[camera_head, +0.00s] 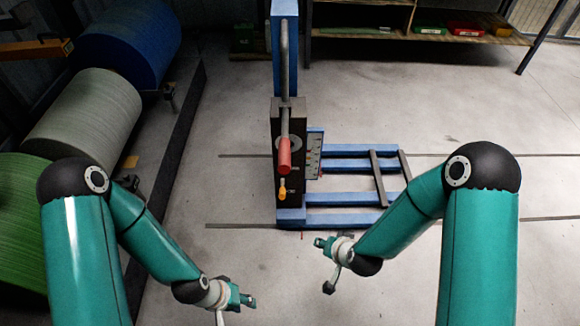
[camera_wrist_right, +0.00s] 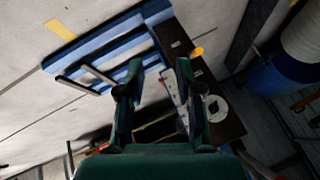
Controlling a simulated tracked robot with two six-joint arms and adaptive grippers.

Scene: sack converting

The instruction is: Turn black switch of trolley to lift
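The blue trolley (camera_head: 350,197) stands on the floor ahead, with a dark upright box (camera_head: 287,150) under a blue mast (camera_head: 285,60). A grey lever with a red grip (camera_head: 285,155) and a small yellow-orange knob (camera_head: 282,188) are on the box's front. I cannot make out a separate black switch. My right gripper (camera_head: 325,245) is in front of the trolley, to the right of the box, apart from it. In the right wrist view its fingers (camera_wrist_right: 158,68) are spread and empty, with the knob (camera_wrist_right: 197,51) beyond them. My left gripper (camera_head: 242,299) is lower left, touching nothing; its opening is unclear.
Large green (camera_head: 22,220), grey (camera_head: 85,118) and blue (camera_head: 130,45) rolls line the left side, behind a dark floor rail (camera_head: 180,150). A shelf (camera_head: 400,35) with coloured bins stands at the back. The floor around the trolley is mostly clear.

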